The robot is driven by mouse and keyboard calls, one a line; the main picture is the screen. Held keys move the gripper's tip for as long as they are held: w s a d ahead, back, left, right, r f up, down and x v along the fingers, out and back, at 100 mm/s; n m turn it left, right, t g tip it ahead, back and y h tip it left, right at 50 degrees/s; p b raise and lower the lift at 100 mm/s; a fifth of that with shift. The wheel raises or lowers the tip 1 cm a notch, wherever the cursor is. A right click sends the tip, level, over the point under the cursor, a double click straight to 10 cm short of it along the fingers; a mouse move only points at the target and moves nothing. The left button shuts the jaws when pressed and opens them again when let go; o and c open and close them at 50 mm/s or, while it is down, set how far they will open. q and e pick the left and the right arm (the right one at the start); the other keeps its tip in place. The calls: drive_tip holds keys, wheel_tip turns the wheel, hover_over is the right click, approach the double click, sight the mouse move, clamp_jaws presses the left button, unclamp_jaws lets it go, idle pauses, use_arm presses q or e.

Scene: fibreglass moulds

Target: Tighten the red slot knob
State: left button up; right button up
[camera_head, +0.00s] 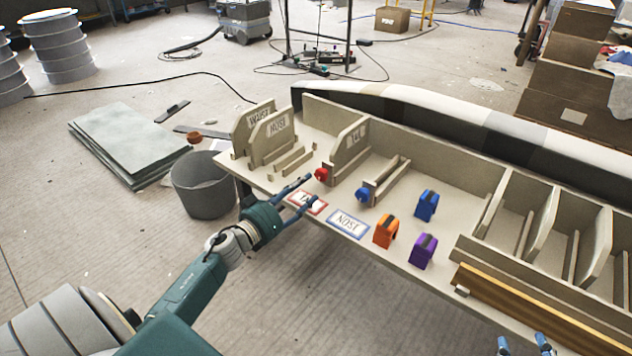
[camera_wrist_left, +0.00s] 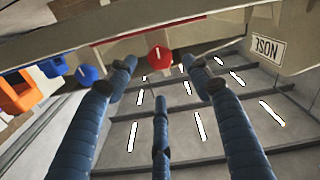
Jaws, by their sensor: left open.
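The red slot knob (camera_head: 321,174) sits at the front end of the slot that holds the upright board marked TAIL (camera_head: 350,146). In the left wrist view the red knob (camera_wrist_left: 159,60) shows between and beyond my fingers. My left gripper (camera_head: 307,188) is open, its fingers pointing at the red knob from the front left, apart from it as far as I can tell. A blue knob (camera_head: 362,194) sits on the empty slot to the right; it also shows in the left wrist view (camera_wrist_left: 88,74). Fingertips of my right gripper (camera_head: 527,343) show at the bottom right edge.
Red-framed (camera_head: 307,202) and blue-framed (camera_head: 348,223) labels lie on the table's front (camera_head: 405,262). Orange (camera_head: 385,231), purple (camera_head: 422,250) and blue (camera_head: 427,205) clamp-like blocks stand to the right. Boards marked NOSE (camera_head: 272,138) stand left. A grey bin (camera_head: 203,186) is beside the table.

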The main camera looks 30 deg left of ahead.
sight(319, 176)
use_arm(q)
drive_tip(key=w+b, duration=0.1)
drive_tip(key=w, duration=0.4)
drive_tip(key=shift+w+d, duration=0.15)
drive_tip(key=shift+w, duration=0.2)
drive_tip(key=shift+w+b, duration=0.25)
drive_tip(key=shift+b, duration=0.05)
use_arm(e)
wheel_tip(319, 176, up, 10)
drive_tip(key=w+a+t+y, duration=0.1)
drive_tip(key=w+a+t, duration=0.1)
drive_tip(key=t, duration=0.2)
drive_tip(key=shift+w+t+y, duration=0.3)
use_arm(q)
drive_tip(key=c, duration=1.1)
